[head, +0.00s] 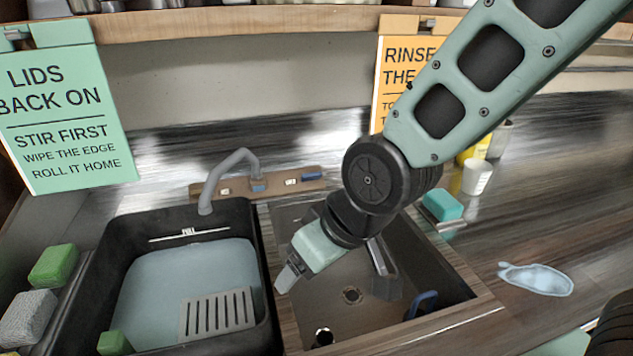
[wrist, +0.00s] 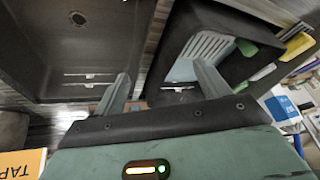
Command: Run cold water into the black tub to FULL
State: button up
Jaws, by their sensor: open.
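The black tub (head: 254,255) stands at the left in the head view, holding pale blue water (head: 160,285). Its white FULL line (head: 190,235) shows on the back wall, just above the water's far edge. The grey spout (head: 228,160) arches to the tub's back rim; I see no stream. The tap bar (head: 285,183) behind has blue and pale controls. My gripper (wrist: 162,88) is open and empty, its fingers apart. In the head view it hangs over the divider between tub and sink, in front of the tap bar. The tub also shows in the wrist view (wrist: 160,65).
A dark sink (head: 330,275) lies right of the tub, with a drain. A grey slotted rack (head: 218,313) and a green sponge (head: 114,343) are in the tub. More sponges (head: 53,266) sit left. A cloth (head: 537,279) lies on the right counter. A shelf (head: 230,22) runs above.

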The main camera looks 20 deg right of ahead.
jog(key=w+f+m+t+b, duration=0.25)
jog(key=w+f+b, duration=0.2)
jog(key=w, duration=0.35)
jog(key=m+t+h+b, duration=0.3)
jog(key=t+h+b, duration=0.1)
jog(key=t+b, duration=0.7)
send_near(313, 175)
jog(key=shift+t, duration=0.25)
jog(key=w+p, duration=0.3)
jog(key=w, duration=0.6)
jog(key=shift+w+f+p, duration=0.15)
jog(key=shift+p, duration=0.25)
jog(key=c, duration=1)
